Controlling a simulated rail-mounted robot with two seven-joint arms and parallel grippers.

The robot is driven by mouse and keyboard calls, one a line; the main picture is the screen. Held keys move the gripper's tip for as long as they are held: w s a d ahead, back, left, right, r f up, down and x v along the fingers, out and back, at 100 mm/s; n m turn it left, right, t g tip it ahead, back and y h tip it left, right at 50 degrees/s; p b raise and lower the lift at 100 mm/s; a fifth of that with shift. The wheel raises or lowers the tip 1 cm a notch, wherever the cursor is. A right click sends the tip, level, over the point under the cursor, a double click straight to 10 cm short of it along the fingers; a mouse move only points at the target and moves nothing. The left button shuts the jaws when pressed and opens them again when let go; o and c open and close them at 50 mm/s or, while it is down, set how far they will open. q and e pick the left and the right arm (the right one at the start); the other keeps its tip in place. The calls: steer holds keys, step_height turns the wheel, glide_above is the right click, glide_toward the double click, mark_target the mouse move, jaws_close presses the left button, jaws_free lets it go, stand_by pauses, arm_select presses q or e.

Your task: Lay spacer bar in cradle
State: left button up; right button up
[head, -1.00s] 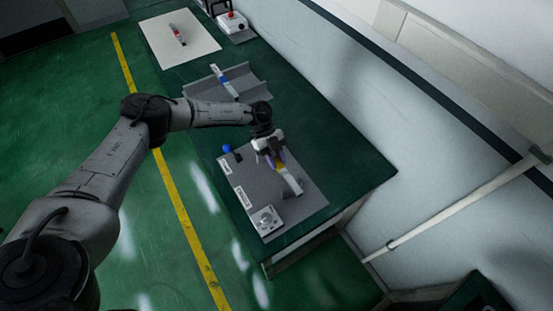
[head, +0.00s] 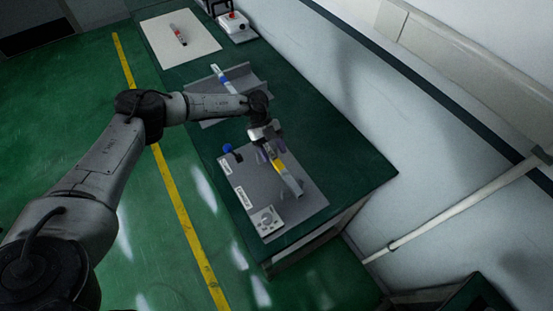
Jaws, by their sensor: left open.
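My left gripper (head: 273,153) is open at the upper end of a pale bar with a yellow band (head: 279,167). Its fingers are close around or just above that end; I cannot tell if they touch. The yellow-banded bar lies over the grey plate (head: 305,200), slanting down to the right. A second pale bar with a blue band (head: 222,79) lies across a grey tray with raised sides (head: 248,78), partly behind my arm. Which part is the cradle is not clear. My right gripper is out of view.
The grey plate carries a blue knob (head: 227,148), white labels and a light block with a round feature (head: 265,221). A white box with a red button (head: 232,20) stands at the far end. The green bench top (head: 330,140) is clear toward the wall.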

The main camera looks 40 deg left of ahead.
arm_select(q)
steer(key=v, duration=1)
steer(key=shift+b, duration=0.45)
steer(key=shift+a+r, duration=0.1)
